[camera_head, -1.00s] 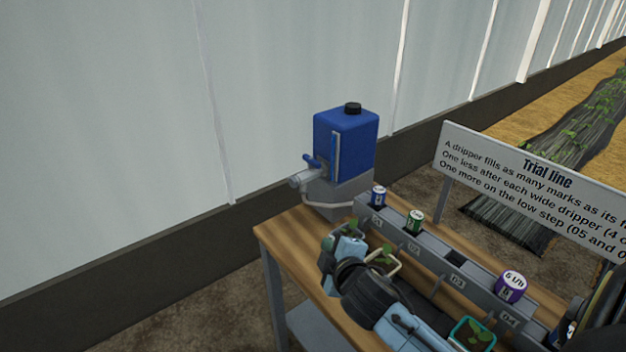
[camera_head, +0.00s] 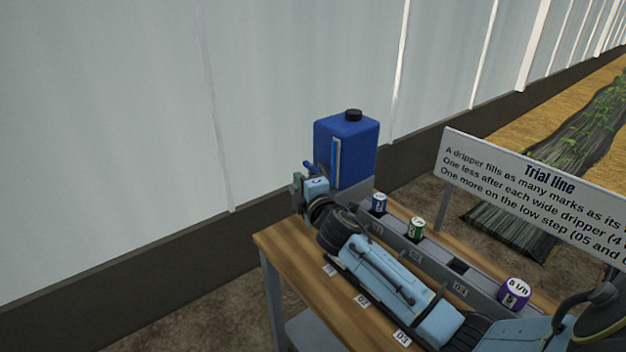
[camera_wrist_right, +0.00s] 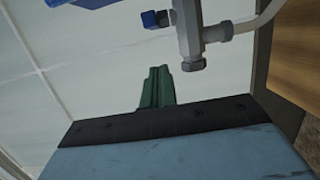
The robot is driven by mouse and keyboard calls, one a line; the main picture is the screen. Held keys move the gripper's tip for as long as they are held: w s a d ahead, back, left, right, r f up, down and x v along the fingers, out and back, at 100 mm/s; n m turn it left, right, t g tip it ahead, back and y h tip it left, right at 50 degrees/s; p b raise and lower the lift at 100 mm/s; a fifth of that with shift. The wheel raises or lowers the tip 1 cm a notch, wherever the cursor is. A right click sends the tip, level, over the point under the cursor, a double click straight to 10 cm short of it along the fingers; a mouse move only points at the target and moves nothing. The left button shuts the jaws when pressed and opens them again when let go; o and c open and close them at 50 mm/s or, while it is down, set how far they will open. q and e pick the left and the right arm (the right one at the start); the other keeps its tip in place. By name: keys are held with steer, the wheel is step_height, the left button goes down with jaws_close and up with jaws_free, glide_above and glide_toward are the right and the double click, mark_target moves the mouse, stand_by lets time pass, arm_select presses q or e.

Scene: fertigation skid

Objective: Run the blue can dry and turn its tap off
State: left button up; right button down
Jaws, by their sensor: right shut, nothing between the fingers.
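The blue can (camera_head: 352,150) with a black cap stands on a grey block at the table's far end. A narrow upright gauge strip (camera_head: 335,163) is on its side; I cannot read its level. The tap (camera_wrist_right: 188,35) shows in the right wrist view, with its blue handle (camera_wrist_right: 155,18) pointing left. In the head view my right gripper hides most of the tap. My right gripper (camera_head: 297,181) is shut and empty, close to the tap. Its green fingers (camera_wrist_right: 157,86) appear below the tap in the wrist view, apart from it. My left gripper is out of view.
My right arm lies over the wooden table (camera_head: 285,246). A pale tube (camera_wrist_right: 255,20) runs from the tap.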

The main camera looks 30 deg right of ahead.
mark_target(312, 170)
steer(key=shift+d, duration=1.8)
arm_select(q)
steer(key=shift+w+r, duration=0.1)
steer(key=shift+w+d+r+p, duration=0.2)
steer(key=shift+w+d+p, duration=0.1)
arm_select(e)
steer(key=shift+s+d+n+y, duration=0.1)
steer(key=shift+d+n+y, duration=0.1)
steer(key=shift+n+y, duration=0.3)
